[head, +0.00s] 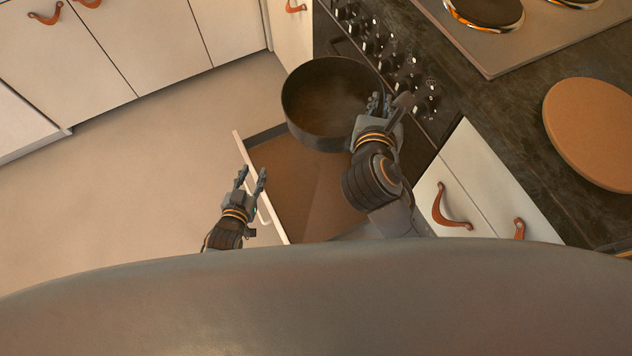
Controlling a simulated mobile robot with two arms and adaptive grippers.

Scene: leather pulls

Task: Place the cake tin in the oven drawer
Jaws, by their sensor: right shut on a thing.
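The dark round cake tin (322,93) is in the middle of the head view, held above the far part of the open oven drawer. My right gripper (384,103) is shut on the tin's right rim. The oven drawer (300,185) is pulled out below, with a brown inside and a pale front panel (258,185). The tin hides the drawer's far corner and my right arm covers part of its right side. My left gripper (252,179) is open and empty, at the drawer's front panel. I cannot tell whether it touches the panel.
The oven front with several knobs (395,65) stands behind the tin. White cabinets with leather pulls (452,207) flank it. A hob (485,12) and a round wooden board (590,130) are on the dark worktop at the right. The floor (150,170) at the left is clear.

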